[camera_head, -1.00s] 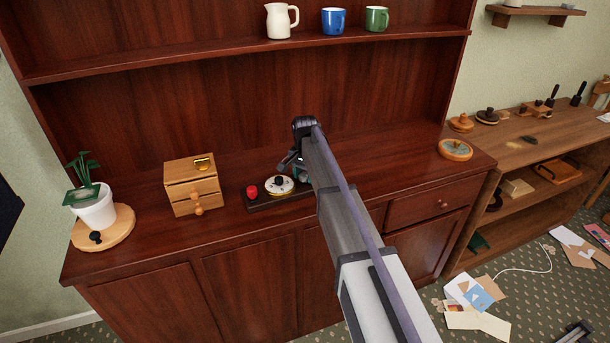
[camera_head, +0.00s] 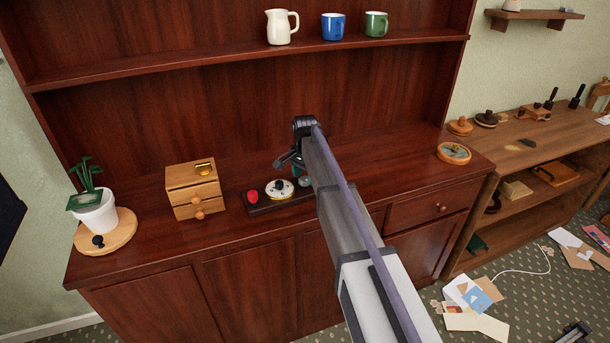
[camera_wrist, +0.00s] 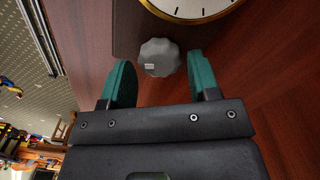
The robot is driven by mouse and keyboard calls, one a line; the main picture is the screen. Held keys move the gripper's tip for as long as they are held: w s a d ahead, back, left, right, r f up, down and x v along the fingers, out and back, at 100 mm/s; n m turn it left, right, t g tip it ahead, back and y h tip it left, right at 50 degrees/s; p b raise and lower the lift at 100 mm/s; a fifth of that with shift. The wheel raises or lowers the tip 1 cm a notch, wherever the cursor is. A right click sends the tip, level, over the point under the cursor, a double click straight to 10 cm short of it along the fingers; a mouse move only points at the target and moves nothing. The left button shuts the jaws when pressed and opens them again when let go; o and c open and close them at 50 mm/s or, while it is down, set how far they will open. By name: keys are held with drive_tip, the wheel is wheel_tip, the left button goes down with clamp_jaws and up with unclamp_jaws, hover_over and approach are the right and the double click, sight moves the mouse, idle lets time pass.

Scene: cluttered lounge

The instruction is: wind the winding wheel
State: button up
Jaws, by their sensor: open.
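The likely winding wheel is a grey faceted knob (camera_wrist: 160,57) at the end of a dark base (camera_head: 262,209) on the cabinet top. The base also carries a white dial (camera_head: 279,189) with a black knob, and a red knob (camera_head: 252,197). The gold-rimmed dial (camera_wrist: 190,8) shows partly in the wrist view. My gripper (camera_wrist: 160,72) is open, its two teal fingers on either side of the grey knob in that view. I cannot tell whether they touch it. In the head view my gripper (camera_head: 289,160) is partly hidden by my arm.
A small wooden drawer box (camera_head: 193,188) and a potted plant (camera_head: 95,215) stand to the left. A round wooden dish (camera_head: 454,154) sits at the right of the cabinet top (camera_head: 385,165). A jug (camera_head: 281,26) and two mugs stand on the shelf above.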

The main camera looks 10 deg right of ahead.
sight(305, 178)
wheel_tip(305, 178, up, 9)
drive_tip(key=p, duration=0.7)
drive_tip(key=shift+o, duration=0.2)
